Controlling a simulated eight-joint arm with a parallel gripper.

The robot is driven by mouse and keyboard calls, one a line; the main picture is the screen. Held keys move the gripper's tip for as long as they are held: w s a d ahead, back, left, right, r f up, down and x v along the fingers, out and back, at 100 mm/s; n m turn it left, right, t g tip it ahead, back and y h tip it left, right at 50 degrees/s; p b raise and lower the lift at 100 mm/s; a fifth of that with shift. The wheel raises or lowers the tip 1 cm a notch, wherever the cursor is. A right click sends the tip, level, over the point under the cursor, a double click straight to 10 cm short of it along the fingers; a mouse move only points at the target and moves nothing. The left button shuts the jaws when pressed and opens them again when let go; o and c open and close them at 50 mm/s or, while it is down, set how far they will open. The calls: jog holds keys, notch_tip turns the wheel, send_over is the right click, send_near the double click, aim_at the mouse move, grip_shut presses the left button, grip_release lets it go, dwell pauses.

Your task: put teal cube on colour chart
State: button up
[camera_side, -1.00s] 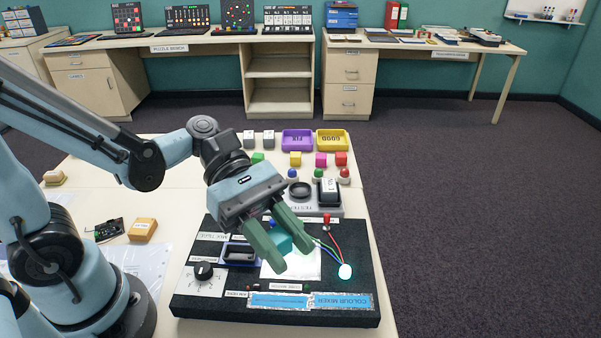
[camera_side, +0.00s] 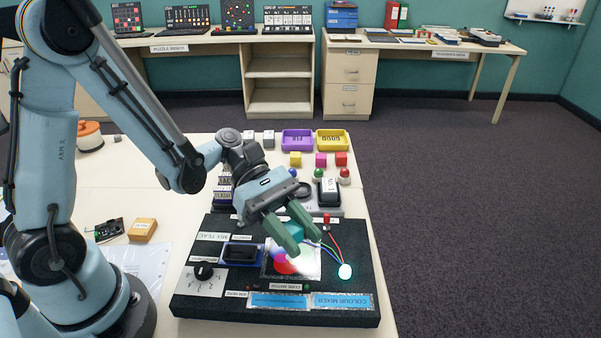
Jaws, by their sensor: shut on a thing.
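The teal cube (camera_side: 294,233) is between the green fingers of my gripper (camera_side: 302,243), which is shut on it. The fingers hide part of the cube. The colour chart (camera_side: 309,266) is a pale square with coloured patches, a red one clearly visible, on the dark colour mixer board. My gripper and the cube are over the far side of the chart in the picture, and the fingers cover part of it. I cannot tell whether the cube touches the chart.
The colour mixer board (camera_side: 210,308) carries a dial (camera_side: 204,271), a black part in a blue holder (camera_side: 240,253), wires and a glowing lamp (camera_side: 345,271). Behind it stand coloured cubes, a purple tray (camera_side: 297,139) and a yellow tray (camera_side: 332,139). An orange box (camera_side: 143,229) lies left.

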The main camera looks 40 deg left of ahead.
jog(key=shift+f, duration=1.2)
jog(key=o, duration=1.1)
